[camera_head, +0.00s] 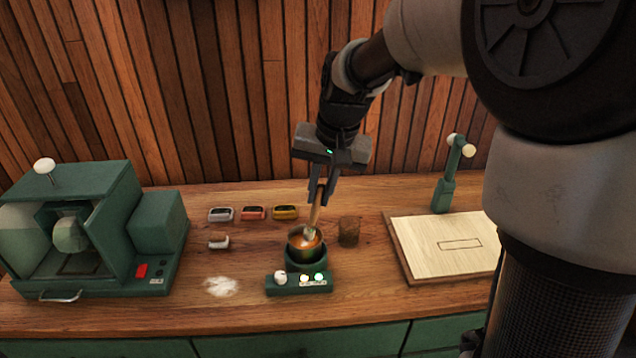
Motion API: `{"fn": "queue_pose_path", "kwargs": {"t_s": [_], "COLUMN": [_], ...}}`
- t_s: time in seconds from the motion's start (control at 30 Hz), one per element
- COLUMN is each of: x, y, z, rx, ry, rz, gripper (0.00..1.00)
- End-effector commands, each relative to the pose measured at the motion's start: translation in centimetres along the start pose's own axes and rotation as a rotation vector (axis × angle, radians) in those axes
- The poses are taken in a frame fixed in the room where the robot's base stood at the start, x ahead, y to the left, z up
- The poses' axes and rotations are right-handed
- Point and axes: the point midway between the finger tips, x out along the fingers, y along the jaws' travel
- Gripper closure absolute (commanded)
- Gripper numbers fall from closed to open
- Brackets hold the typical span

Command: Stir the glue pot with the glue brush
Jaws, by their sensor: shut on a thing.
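The glue brush (315,214) is upright with a slight tilt, its wooden handle held from above. My gripper (321,192) is shut on the top of that handle, above the pot. The glue pot (292,249) is a dark round pot with amber-brown glue (300,240) inside. It sits on a green heater base (298,284) with a white knob and small lit lights. The brush's lower end is inside the pot's rim, at the right side of the opening. How deep the tip sits in the glue cannot be told.
A brown jar (349,231) stands close right of the pot. Several small coloured items, including a yellow one (285,212), lie behind left. A green machine (90,235) fills the left. A pale board (445,245) and green stand (447,185) are right. White powder (221,286) lies front left.

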Motion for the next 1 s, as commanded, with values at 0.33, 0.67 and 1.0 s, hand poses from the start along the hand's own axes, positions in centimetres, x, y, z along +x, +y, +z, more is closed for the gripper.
{"fn": "queue_pose_path", "kwargs": {"t_s": [0.33, 0.67, 1.0], "x": [3.1, 5.0, 5.1], "y": [0.0, 0.0, 0.0], "z": [0.4, 0.6, 0.6], "rx": [-0.001, -0.001, -0.001], "ry": [-0.001, 0.000, 0.000], "rz": [0.001, 0.000, 0.000], "gripper": [1.00, 1.00, 1.00]}}
